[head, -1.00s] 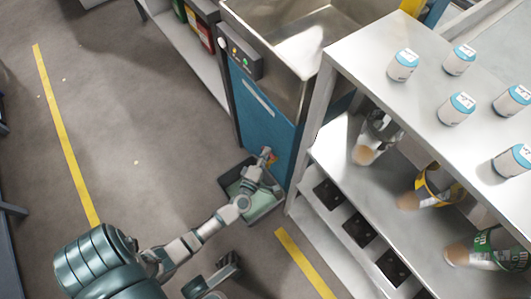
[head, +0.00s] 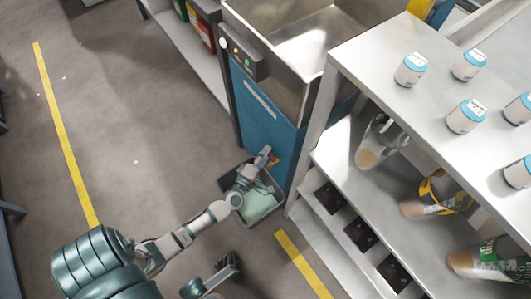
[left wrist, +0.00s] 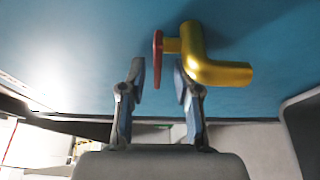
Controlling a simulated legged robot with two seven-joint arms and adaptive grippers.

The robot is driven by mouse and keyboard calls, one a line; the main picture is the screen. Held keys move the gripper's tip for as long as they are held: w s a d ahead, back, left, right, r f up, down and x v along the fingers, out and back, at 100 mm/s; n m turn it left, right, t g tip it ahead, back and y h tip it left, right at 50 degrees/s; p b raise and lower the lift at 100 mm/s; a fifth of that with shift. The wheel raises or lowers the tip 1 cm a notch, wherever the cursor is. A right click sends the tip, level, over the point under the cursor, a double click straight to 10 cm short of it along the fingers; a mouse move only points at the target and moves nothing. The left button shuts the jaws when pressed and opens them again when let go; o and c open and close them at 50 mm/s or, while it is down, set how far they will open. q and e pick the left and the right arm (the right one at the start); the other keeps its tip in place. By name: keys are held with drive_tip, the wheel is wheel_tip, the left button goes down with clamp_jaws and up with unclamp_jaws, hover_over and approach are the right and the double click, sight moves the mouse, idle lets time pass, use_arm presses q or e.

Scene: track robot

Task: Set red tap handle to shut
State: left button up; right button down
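The red tap handle (left wrist: 158,58) shows edge-on in the left wrist view, on the left end of a bent gold tap pipe (left wrist: 222,73) against a blue panel. My left gripper (left wrist: 159,76) is open, with one finger on each side of the handle. A gap shows between each fingertip and the handle; I cannot tell how far the fingertips reach in depth. In the head view my left gripper (head: 264,160) is low at the blue cabinet front and mostly hides the tap. A dark part low in the head view (head: 225,272) may be my right gripper; its fingers are unclear.
A grey bin (head: 279,190) stands on the floor under the tap. The blue sink cabinet (head: 262,110) is behind it. A metal shelf unit (head: 335,100) with white jars and bottles stands close on the right. Open floor lies to the left.

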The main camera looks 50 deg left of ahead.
use_arm(q)
drive_tip(key=v, duration=1.2)
drive_tip(key=shift+w+f, duration=0.1)
